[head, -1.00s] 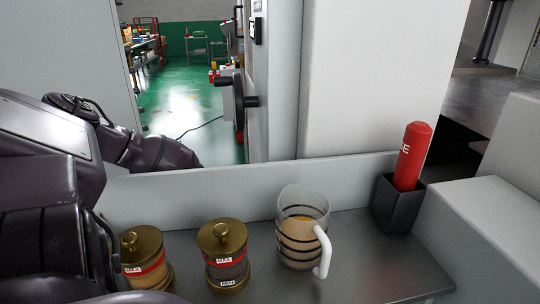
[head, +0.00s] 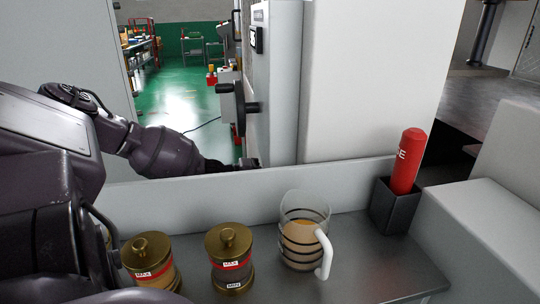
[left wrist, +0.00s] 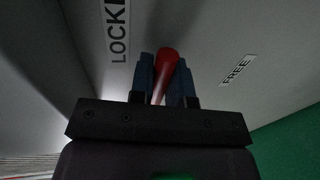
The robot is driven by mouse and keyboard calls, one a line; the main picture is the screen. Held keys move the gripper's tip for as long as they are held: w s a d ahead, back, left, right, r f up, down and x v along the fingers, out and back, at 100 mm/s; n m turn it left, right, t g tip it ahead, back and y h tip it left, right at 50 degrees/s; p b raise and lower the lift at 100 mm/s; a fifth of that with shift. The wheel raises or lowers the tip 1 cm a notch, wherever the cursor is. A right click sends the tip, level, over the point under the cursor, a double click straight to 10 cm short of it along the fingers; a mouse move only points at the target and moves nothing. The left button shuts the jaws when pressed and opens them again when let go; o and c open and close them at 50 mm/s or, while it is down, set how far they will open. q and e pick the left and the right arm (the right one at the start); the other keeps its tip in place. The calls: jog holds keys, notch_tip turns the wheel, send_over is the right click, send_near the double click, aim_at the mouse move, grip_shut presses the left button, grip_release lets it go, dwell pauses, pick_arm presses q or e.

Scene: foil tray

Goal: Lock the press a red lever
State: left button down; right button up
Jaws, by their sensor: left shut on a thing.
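In the left wrist view a red lever (left wrist: 167,68) runs between the two blue fingers of my left gripper (left wrist: 166,82). The fingers are closed on it. A label reading "LOCK", cut off at the frame's top, is on the panel (left wrist: 210,45) to the left of the lever. A "FREE" label (left wrist: 237,69) is to its right. The lever lies between the two labels. In the head view my left arm reaches past the low grey wall toward the tall grey machine (head: 280,90), and the gripper and lever are hidden there. My right gripper is not in view.
On the metal shelf (head: 345,275) stand two brass-lidded jars (head: 150,262) (head: 230,262), a glass mug (head: 303,235) with a white handle, and a red bottle (head: 408,160) in a black holder (head: 397,207). Green floor is open beyond.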

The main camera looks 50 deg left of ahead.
pick_arm(q)
jog(key=shift+r, duration=0.1)
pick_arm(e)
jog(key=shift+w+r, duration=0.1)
pick_arm(q)
jog(key=c, duration=1.2)
grip_release()
jog(key=shift+o, duration=0.5)
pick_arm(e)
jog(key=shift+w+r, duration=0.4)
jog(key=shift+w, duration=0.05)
pick_arm(q)
jog(key=shift+s+a+r, duration=0.1)
jog(key=shift+s+a, duration=0.05)
jog(key=shift+s, duration=0.1)
jog(key=p+v, duration=0.4)
jog(key=v, duration=0.6)
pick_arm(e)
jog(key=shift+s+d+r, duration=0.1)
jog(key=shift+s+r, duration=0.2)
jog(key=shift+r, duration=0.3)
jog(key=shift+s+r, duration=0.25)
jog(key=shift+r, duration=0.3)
pick_arm(q)
jog(key=shift+a, duration=0.1)
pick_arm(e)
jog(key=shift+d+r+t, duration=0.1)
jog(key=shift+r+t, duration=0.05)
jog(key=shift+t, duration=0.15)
